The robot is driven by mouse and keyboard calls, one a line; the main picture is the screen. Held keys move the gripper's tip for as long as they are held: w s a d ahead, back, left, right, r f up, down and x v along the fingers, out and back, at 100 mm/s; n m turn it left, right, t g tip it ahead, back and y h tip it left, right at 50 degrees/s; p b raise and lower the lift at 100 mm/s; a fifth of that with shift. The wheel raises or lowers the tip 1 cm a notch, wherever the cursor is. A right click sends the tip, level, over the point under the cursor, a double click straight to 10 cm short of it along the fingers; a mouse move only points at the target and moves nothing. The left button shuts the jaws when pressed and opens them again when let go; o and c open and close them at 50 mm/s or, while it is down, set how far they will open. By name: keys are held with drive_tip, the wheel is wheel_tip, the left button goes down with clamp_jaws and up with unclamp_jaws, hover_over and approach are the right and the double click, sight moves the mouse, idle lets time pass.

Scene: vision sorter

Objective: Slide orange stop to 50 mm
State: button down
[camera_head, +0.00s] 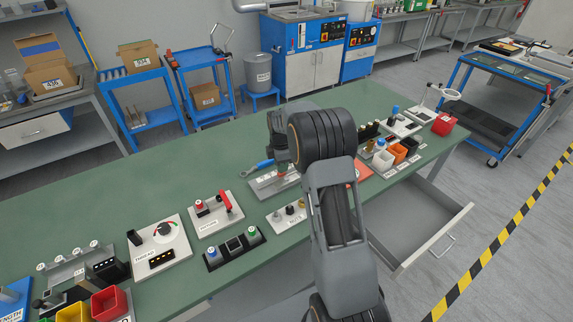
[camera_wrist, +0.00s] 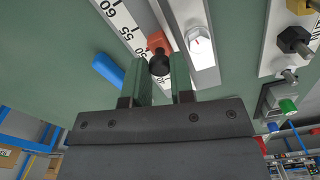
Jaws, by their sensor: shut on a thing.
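The orange stop (camera_wrist: 158,42) sits on a metal rail beside a white scale strip (camera_wrist: 122,27) in the wrist view. The stop has a black knob (camera_wrist: 160,66). My gripper (camera_wrist: 163,62) has its two fingers on either side of this knob and is shut on it. The exact reading edge is hard to make out. In the head view, my gripper (camera_head: 283,158) is over the slide fixture (camera_head: 264,184), and my arm hides part of it.
A blue-handled tool (camera_head: 262,165) lies beside the fixture; its handle also shows in the wrist view (camera_wrist: 108,70). An open drawer (camera_head: 432,238) juts out at the right. The table's back left is clear.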

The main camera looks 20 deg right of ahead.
drive_tip(key=shift+a, duration=0.35)
drive_tip(key=c, duration=1)
unclamp_jaws()
drive_tip(key=shift+d, duration=0.15)
wheel_tip(320, 180, up, 14)
drive_tip(key=shift+f, duration=0.1)
drive_tip(key=shift+s, duration=0.1)
